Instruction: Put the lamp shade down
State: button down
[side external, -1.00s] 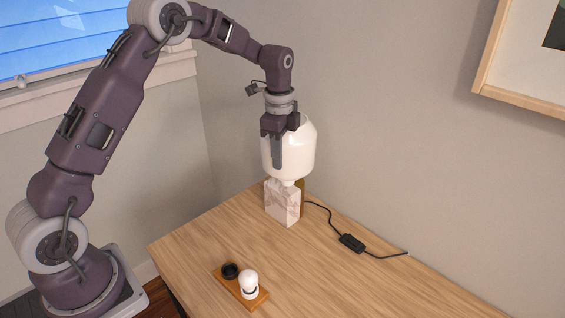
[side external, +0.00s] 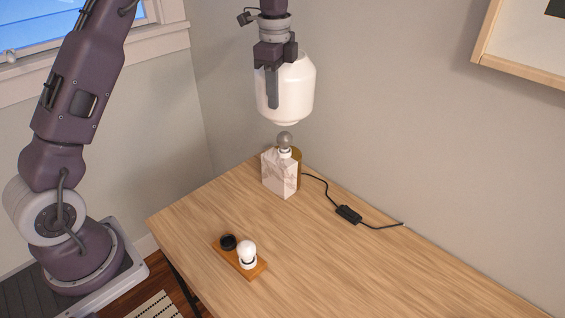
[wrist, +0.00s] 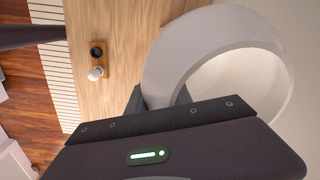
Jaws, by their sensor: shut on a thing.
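The white lamp shade (side external: 291,92) is held in the air above the lamp base, apart from it, in the side external view. My gripper (side external: 272,100) is shut on the shade's wall, with one grey finger showing on its outside. In the wrist view the shade's rim (wrist: 165,65) and pale inside show beside my gripper (wrist: 150,100). A bare grey bulb (side external: 285,139) stands on top. The fingertip inside the shade is hidden.
A wooden tray (side external: 258,271) with a white bulb (side external: 247,254) and a black round piece (side external: 228,242) lies near the table's front left edge. A black cord with a switch (side external: 348,214) runs right from the lamp. The wooden table (side external: 340,270) is clear at front right.

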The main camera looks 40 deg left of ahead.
jog(key=s+d+f+m, duration=0.4)
jog(key=d+m, duration=0.1)
jog(key=d, duration=0.3)
jog(key=s+d+f+m, duration=0.3)
jog(key=s+d+m, duration=0.25)
jog(key=d, duration=0.25)
jog(key=s+d+f+m, duration=0.35)
jog(key=d+m, duration=0.25)
jog(key=d, duration=0.2)
jog(key=s+d+f+m, duration=0.3)
jog(key=s+d+m, duration=0.3)
jog(key=s, duration=0.3)
notch_tip(320, 180, down, 10)
jog(key=shift+f+g+h, duration=0.2)
jog(key=shift+g+h, duration=0.1)
jog(key=shift+h, duration=0.1)
jog(key=shift+s, duration=0.1)
jog(key=c, duration=1.5)
grip_release()
jog(key=shift+f, duration=0.15)
jog(key=o, duration=0.4)
jog(key=shift+c, duration=0.2)
